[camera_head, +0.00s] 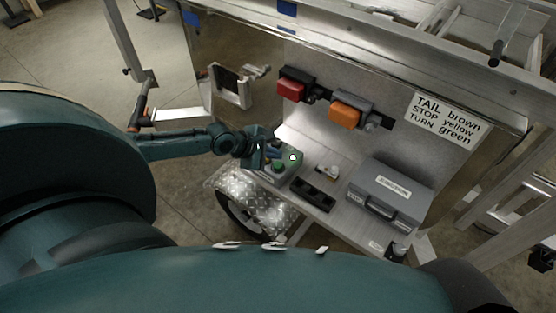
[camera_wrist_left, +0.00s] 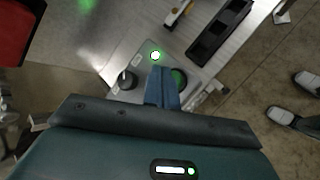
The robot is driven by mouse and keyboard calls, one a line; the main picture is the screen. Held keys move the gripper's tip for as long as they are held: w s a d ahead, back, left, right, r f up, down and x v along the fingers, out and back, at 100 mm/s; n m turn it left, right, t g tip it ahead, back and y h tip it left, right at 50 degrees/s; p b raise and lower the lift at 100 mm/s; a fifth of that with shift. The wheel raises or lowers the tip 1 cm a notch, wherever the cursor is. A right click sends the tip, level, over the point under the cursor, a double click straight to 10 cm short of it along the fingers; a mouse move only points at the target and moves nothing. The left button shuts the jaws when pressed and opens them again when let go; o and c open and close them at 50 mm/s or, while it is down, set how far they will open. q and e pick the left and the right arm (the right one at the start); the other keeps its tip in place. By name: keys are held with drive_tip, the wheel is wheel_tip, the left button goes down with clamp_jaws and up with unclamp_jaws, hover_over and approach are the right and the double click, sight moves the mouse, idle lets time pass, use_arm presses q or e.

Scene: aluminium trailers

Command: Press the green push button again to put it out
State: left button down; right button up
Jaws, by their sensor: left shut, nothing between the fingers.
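The grey control box (camera_head: 290,169) sits at the left end of the shelf. Its green push button (camera_head: 279,166) also shows in the wrist view (camera_wrist_left: 180,77), partly behind my fingers. A small lamp (camera_head: 293,157) on the box glows green-white; it is bright in the wrist view too (camera_wrist_left: 155,56). A black knob (camera_wrist_left: 127,80) is left of the fingers there. My left gripper (camera_head: 271,153) is shut and empty, its blue fingers (camera_wrist_left: 162,88) over the box close beside the button. I cannot tell whether they touch it. My right gripper is not in view.
A black tray (camera_head: 314,194) and a grey case (camera_head: 376,196) stand right of the box on the shelf. A red lamp (camera_head: 291,88) and an orange lamp (camera_head: 345,116) are on the panel above. A checker-plate fender (camera_head: 250,200) lies in front.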

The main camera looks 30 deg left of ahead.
use_arm(q)
wheel_tip(320, 180, up, 3)
drive_tip(key=shift+f, duration=0.1)
drive_tip(key=shift+r, duration=0.85)
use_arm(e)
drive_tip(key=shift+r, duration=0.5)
use_arm(q)
drive_tip(key=s+d+f+m+t, duration=0.1)
drive_tip(key=s+d+f+m, duration=0.2)
drive_tip(key=s+d+m, duration=0.4)
drive_tip(key=s+d+f+m, duration=0.3)
drive_tip(key=s+d+m, duration=0.3)
drive_tip(key=d+m, duration=0.3)
drive_tip(key=s+f+m+y, duration=0.1)
drive_tip(key=s+m, duration=0.5)
drive_tip(key=m, duration=0.2)
drive_tip(key=shift+a+t+y, duration=0.25)
drive_tip(key=shift+t+y, duration=0.15)
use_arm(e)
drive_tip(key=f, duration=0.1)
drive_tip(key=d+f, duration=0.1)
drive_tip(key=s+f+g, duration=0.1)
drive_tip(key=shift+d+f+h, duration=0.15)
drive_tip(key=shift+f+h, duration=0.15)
use_arm(q)
drive_tip(key=shift+s, duration=0.1)
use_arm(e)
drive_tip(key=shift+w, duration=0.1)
